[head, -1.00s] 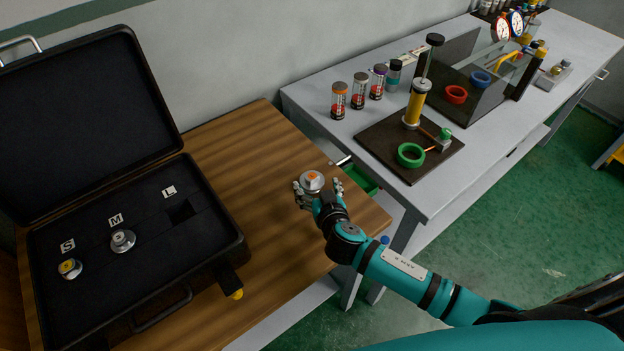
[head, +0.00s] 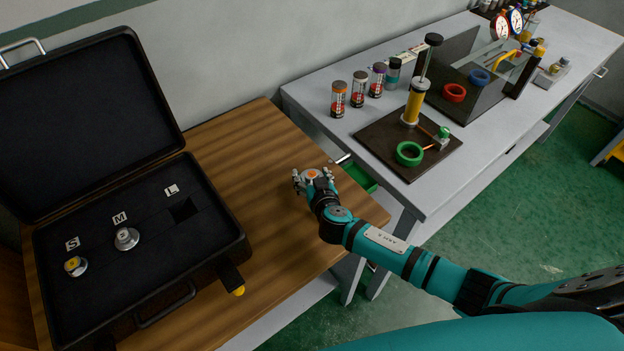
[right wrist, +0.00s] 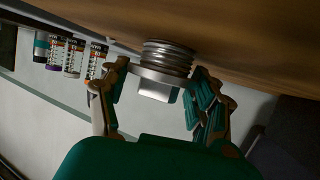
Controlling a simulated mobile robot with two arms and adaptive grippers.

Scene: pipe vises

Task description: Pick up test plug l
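Test plug L (head: 313,174) is a silver plug with an orange mark on its face. It is over the wooden table, between the fingers of my right gripper (head: 314,179). In the right wrist view, the plug (right wrist: 160,70) has its ribbed end towards the wood and its hex head towards my palm. The fingers of my right gripper (right wrist: 160,80) lie against both sides of its flange. I cannot tell whether the plug touches the table. My left gripper is not in view.
The open black case (head: 222,262) stands at the left. Its L slot (head: 185,209) is empty; plugs sit by S (head: 76,265) and M (head: 126,238). A grey bench (head: 318,118) with a pump (head: 415,100) and several bottles stands behind. Bare wood lies between case and gripper.

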